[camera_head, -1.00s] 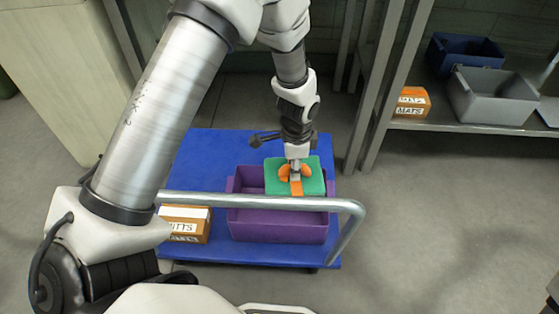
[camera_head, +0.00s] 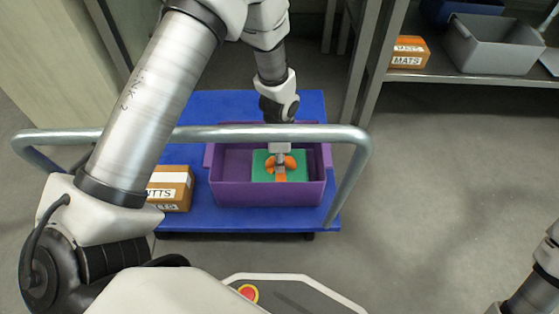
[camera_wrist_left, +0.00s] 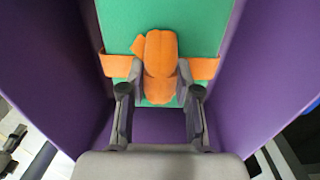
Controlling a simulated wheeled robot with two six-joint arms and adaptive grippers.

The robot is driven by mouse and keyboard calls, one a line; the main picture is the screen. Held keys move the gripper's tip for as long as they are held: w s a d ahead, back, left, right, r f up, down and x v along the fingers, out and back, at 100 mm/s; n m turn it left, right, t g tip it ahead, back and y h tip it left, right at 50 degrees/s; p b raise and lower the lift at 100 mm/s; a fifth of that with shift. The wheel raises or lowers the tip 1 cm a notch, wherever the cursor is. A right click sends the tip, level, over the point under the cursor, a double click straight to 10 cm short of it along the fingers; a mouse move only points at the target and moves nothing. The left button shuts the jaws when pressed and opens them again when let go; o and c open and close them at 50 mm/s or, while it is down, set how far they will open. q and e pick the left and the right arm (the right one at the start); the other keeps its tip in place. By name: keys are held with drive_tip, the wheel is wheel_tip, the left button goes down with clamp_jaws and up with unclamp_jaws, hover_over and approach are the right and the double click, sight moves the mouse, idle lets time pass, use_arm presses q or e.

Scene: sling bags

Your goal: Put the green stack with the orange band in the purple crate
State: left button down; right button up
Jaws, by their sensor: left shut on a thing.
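The green stack (camera_head: 261,173) with its orange band (camera_head: 281,174) is inside the purple crate (camera_head: 267,195), toward its right side, with its top below the rim. I cannot tell whether it touches the crate floor. My left gripper (camera_head: 280,161) points down into the crate, shut on the raised orange part of the band. In the left wrist view the gripper's fingers (camera_wrist_left: 160,85) hold this orange part from both sides, with the green surface (camera_wrist_left: 205,28) beyond and purple crate walls (camera_wrist_left: 262,65) on either side. My right gripper is out of view.
The crate stands on a blue cart (camera_head: 222,217). A labelled cardboard box (camera_head: 172,190) stands left of the crate. A shelf at right holds a grey bin (camera_head: 493,47) and an orange-brown box (camera_head: 409,52).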

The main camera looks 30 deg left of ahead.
use_arm(q)
drive_tip(key=shift+f, duration=0.1)
drive_tip(key=c, duration=0.8)
unclamp_jaws()
wheel_tip(320, 180, up, 12)
drive_tip(key=p, duration=0.7)
drive_tip(key=shift+r, duration=0.2)
